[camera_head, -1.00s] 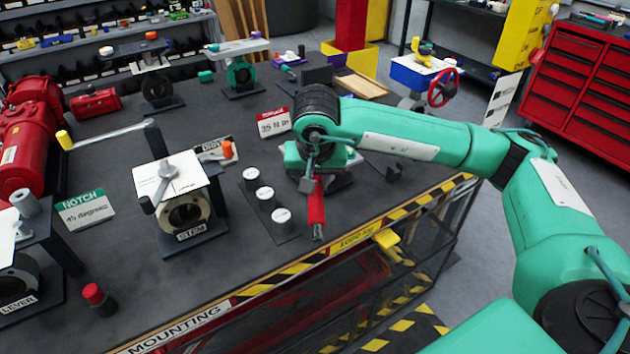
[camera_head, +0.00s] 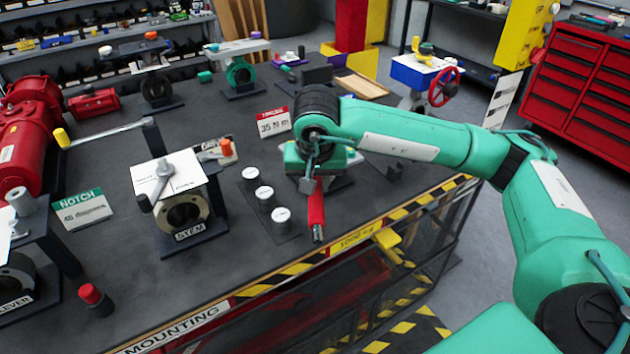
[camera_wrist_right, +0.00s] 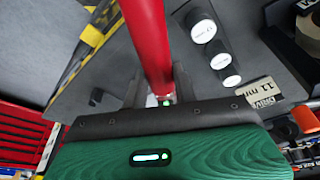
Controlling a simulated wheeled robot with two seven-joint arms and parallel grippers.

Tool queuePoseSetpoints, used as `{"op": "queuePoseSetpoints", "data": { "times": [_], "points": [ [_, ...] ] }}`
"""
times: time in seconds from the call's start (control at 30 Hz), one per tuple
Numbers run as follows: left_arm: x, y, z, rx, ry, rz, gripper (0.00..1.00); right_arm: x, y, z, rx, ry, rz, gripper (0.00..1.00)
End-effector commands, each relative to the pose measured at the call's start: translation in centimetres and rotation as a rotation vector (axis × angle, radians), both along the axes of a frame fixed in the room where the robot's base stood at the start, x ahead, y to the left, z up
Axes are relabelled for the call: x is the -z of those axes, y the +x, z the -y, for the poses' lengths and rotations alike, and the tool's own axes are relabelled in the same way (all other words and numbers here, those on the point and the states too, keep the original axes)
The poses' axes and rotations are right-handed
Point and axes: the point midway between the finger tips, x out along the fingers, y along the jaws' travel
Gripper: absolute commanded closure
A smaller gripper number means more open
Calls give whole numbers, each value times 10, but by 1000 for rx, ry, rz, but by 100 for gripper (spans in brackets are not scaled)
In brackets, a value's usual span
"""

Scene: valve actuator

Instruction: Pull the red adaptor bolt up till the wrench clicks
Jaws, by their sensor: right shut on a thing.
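A red bar that looks like the wrench's handle (camera_head: 316,205) shows below my right wrist in the head view, its grey tip toward the table's front edge. In the right wrist view the red bar (camera_wrist_right: 148,40) runs from the top edge down between the fingers. My right gripper (camera_wrist_right: 155,92) is shut on it. In the head view the right gripper (camera_head: 309,184) is partly hidden by its own wrist. The red adaptor bolt cannot be made out for certain; the wrist covers what lies behind it. My left gripper is not in view.
A torque sign reading 35 N m (camera_head: 273,124) stands behind the wrist. Several white-topped weights (camera_head: 265,193) stand left of the red handle. The STEM valve block (camera_head: 180,200) is farther left. The striped table edge (camera_head: 290,275) is in front.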

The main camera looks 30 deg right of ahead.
Motion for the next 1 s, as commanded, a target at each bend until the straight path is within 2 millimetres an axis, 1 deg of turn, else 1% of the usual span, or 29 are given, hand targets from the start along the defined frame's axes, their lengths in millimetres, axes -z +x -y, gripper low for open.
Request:
{"op": "queuePoseSetpoints", "data": {
  "times": [0.73, 1.0],
  "points": [
    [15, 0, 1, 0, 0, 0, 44, 13, 0, 0, 1, 0, 2, 100],
    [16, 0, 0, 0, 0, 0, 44, 12, 3, -4, 35, 1, 3, 100]
  ]
}}
